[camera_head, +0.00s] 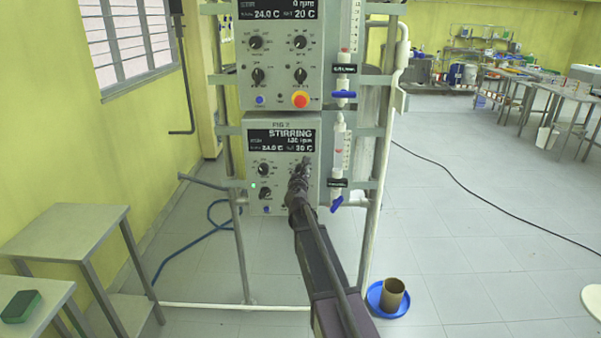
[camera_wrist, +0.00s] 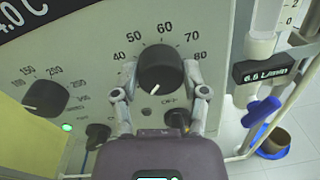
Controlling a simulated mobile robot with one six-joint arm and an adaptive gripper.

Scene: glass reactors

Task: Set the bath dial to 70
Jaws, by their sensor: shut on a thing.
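The bath dial (camera_wrist: 164,62) is a black round knob on the grey control panel. In the wrist view its scale shows 40, 50, 60, 70 and 80 around the top. The white pointer mark is at the knob's lower left, away from the 70. My gripper (camera_wrist: 162,78) is shut on the dial, one finger on each side. In the head view my gripper (camera_head: 300,172) covers the dial on the lower control box (camera_head: 283,206).
Another knob (camera_wrist: 46,97) with a 150–250 scale sits left of the dial. A green light (camera_wrist: 67,127) and lower switches are close by. A flow meter with a blue valve (camera_head: 337,203) stands right of the box. A similar box (camera_head: 281,80) is above.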

